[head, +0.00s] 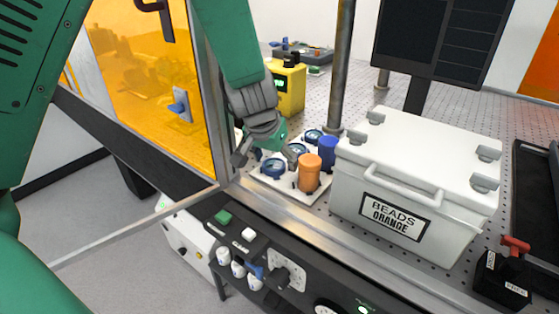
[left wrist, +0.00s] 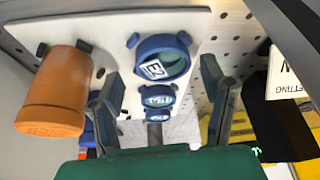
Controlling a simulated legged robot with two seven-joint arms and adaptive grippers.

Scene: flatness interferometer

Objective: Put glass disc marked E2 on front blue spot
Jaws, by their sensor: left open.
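The glass disc marked E2 (left wrist: 164,66) sits in a blue ring holder (left wrist: 187,39) on a white plate (left wrist: 112,22). In the head view the nearest blue holder (head: 273,168) on the white plate (head: 311,196) appears to be this one. My left gripper (head: 264,157) is over the plate, and its two fingers are spread. In the left wrist view the open gripper (left wrist: 162,70) has its fingers on either side of the E2 holder in the picture, with nothing between them. I cannot make out the front blue spot. My right gripper is not in view.
An orange cylinder (head: 309,174) and a blue cylinder (head: 328,152) stand on the plate's right side. Two more blue holders (head: 298,148) are behind. A white box (head: 385,190) labelled BEADS ORANGE stands right.

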